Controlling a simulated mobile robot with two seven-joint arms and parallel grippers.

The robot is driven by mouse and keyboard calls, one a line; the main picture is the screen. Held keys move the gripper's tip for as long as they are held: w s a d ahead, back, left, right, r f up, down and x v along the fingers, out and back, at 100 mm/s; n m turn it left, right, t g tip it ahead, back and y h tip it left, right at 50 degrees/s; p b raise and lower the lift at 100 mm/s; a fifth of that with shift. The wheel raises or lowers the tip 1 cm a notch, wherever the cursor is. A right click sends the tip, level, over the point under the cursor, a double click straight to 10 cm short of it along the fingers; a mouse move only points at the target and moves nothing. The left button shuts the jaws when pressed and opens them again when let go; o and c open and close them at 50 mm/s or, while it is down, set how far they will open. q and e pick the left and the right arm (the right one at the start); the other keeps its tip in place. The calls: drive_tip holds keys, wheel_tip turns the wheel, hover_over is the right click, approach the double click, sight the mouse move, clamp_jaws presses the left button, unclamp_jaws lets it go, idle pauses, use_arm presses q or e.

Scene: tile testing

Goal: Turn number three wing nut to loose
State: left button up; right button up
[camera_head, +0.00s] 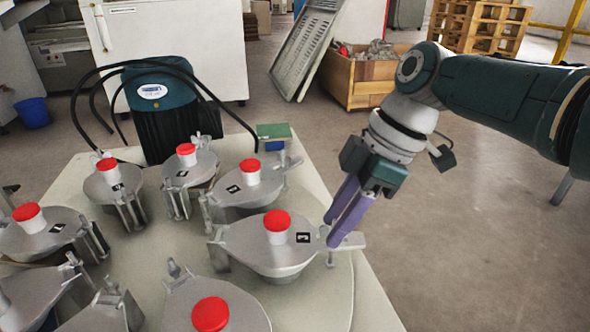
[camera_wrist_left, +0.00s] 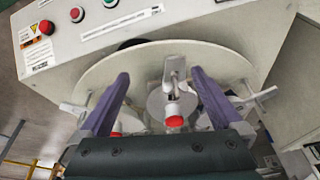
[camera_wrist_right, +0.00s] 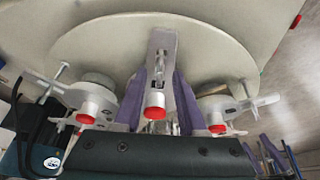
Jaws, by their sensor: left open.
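Several round grey metal pots with red-capped knobs stand in a ring on the pale round table, each with a metal clamp at its rim. The nearest right pot (camera_head: 265,248) has a dark label, too small to read. My right gripper (camera_head: 328,232) is at that pot's right-hand clamp (camera_head: 350,241), pointing down. In the right wrist view its purple fingers (camera_wrist_right: 161,76) lie close on both sides of a clamp arm (camera_wrist_right: 163,48); contact with the wing nut is hidden. My left gripper (camera_wrist_left: 160,74) is open, with a clamp (camera_wrist_left: 174,68) between and beyond its fingers.
A dark teal machine (camera_head: 162,115) with black hoses stands behind the pots. A white panel with buttons (camera_wrist_left: 110,20) borders the table in the left wrist view. A wooden crate (camera_head: 365,80) and pallets (camera_head: 480,28) stand farther back. The floor right of the table is clear.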

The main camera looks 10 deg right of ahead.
drive_tip(key=w+p+v, duration=0.1)
drive_tip(key=p+v, duration=0.6)
drive_tip(key=v, duration=0.3)
drive_tip(key=shift+s+p, duration=0.35)
drive_tip(key=shift+s, duration=0.1)
